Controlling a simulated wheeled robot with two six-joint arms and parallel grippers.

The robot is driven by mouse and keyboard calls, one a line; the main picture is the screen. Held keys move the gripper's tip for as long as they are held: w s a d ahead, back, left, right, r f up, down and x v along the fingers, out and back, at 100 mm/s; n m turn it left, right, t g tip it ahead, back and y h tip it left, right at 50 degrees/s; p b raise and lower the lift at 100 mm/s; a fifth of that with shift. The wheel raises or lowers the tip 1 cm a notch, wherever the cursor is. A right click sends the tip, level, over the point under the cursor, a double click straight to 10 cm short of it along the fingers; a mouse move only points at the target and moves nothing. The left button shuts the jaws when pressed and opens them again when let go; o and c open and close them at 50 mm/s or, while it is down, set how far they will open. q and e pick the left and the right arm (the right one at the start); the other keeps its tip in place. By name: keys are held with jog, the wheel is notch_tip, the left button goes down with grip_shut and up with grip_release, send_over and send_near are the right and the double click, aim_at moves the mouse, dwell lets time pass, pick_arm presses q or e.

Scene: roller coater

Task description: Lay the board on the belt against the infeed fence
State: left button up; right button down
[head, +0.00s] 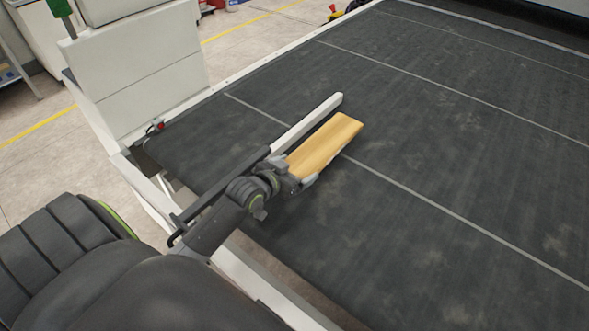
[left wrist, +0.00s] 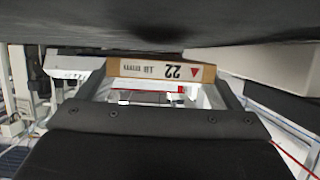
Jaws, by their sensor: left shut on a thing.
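The board (head: 325,143) is a light wooden plank lying flat over the dark belt (head: 430,175). The white infeed fence (head: 308,122) runs along its left side, nearly parallel; I cannot tell whether the two touch. My left gripper (head: 299,176) is shut on the board's near end. The belt fills the top of that view, close to the board; contact is unclear. My right gripper is not in view.
A white machine cabinet (head: 150,75) stands at the left beside the belt. The belt's white frame edge (head: 265,290) runs below my left arm. Pale lines cross the belt. The belt to the right of the board is clear.

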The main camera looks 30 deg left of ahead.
pick_arm(q)
jog(key=o, duration=1.1)
jog(key=shift+s+f, duration=0.3)
jog(key=shift+f, duration=0.4)
jog(key=shift+o, duration=0.2)
jog(key=shift+w+r+p, duration=0.1)
jog(key=shift+r+p, duration=0.25)
jog(key=shift+r, duration=0.1)
jog(key=v, duration=0.6)
jog(key=r+b+v, duration=0.1)
jog(key=v, duration=0.5)
jog(key=shift+w, duration=0.25)
